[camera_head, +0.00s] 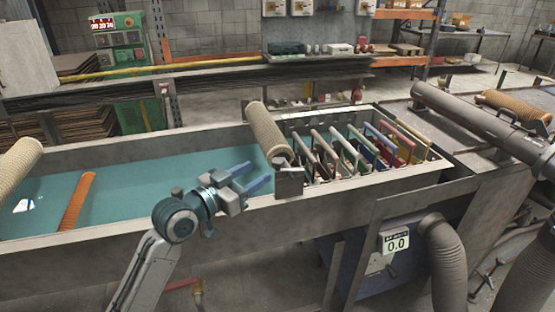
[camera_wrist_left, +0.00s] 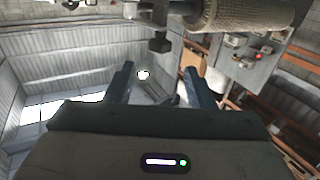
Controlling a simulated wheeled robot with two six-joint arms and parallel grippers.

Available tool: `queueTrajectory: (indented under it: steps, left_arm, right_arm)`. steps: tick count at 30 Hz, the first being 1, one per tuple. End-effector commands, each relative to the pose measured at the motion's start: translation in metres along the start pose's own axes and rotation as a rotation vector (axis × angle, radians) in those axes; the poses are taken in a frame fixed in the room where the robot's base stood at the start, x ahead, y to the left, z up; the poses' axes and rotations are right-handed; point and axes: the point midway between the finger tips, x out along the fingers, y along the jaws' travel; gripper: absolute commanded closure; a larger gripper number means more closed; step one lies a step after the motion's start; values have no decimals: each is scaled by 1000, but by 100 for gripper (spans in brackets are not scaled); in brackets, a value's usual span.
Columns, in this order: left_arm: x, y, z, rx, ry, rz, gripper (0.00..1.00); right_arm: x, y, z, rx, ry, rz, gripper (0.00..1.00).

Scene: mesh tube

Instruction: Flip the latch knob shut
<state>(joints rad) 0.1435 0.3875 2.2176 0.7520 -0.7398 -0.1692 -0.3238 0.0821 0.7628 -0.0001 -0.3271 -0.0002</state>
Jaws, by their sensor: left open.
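My left gripper (camera_head: 255,176) reaches in from the bottom of the head view and points right, its two blue-grey fingers apart and nothing between them. A beige mesh tube (camera_head: 266,132) leans over the trough, its lower end at a grey metal block (camera_head: 289,181) just right of my fingertips, with a small gap. In the left wrist view the open fingers (camera_wrist_left: 157,75) point up, and the mesh tube (camera_wrist_left: 240,15) crosses the top right. A small dark knob-like part (camera_wrist_left: 160,44) hangs beside the tube's end, beyond the fingertips; I cannot tell whether it is the latch knob or how it is turned.
The long trough (camera_head: 400,188) has a teal floor (camera_head: 135,200) with an orange tube (camera_head: 77,202) on it. Several coloured frames (camera_head: 350,150) stand right of the block. A large grey pipe (camera_head: 470,112) lies at the right.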

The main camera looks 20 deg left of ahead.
Motion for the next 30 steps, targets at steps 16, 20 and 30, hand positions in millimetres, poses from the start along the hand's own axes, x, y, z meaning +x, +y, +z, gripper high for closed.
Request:
queueTrajectory:
  steps: [16, 20, 30]
  left_arm:
    - [81, 0, 0, -3, -2, 1, 51]
    - [86, 1, 0, -1, -2, 1, 51]
    - [87, 0, 1, -1, -2, 1, 67]
  right_arm:
    - [-9, 1, 18, 2, -5, -1, 64]
    - [-9, 1, 18, 2, -5, -1, 64]
    - [-9, 0, 18, 2, -5, -1, 64]
